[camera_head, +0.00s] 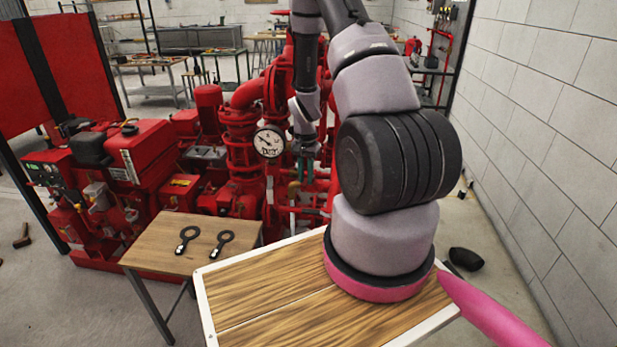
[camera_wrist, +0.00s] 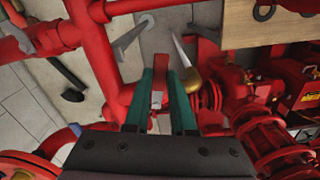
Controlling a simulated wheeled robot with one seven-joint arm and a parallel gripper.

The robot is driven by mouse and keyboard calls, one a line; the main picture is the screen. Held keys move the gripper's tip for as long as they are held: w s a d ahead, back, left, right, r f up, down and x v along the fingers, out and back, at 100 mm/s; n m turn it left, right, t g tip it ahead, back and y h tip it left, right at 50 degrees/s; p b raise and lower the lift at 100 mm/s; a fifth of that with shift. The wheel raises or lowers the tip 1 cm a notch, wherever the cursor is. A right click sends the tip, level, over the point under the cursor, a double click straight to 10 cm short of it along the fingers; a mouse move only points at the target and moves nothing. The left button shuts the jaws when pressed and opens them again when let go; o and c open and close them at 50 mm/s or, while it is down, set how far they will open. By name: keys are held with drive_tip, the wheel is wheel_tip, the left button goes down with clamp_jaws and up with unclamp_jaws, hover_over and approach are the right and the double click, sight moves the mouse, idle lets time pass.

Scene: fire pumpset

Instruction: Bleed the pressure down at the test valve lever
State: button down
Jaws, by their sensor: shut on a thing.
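My gripper (camera_head: 304,173) is low in front of the red pump piping in the head view, just right of and below the white pressure gauge (camera_head: 270,142). In the wrist view its two green fingers (camera_wrist: 161,78) are closed around a narrow red piece, which looks like the test valve lever (camera_wrist: 159,70). A brass valve part (camera_wrist: 192,80) with a pale pipe shows just right of the fingers. In the head view the lever is too small and covered to make out. The gauge needle's exact reading is too small to tell.
Red pipes (camera_wrist: 95,60) run close on the left of my fingers, and a red flange (camera_wrist: 208,96) is close on the right. A wooden table (camera_head: 165,238) with two black ring-ended tools stands in front of the pumpset. A block wall (camera_head: 540,130) bounds the right.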

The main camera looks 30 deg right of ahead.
drive_tip(key=shift+w+a, duration=0.15)
drive_tip(key=c, duration=0.7)
unclamp_jaws()
drive_tip(key=shift+c, duration=0.2)
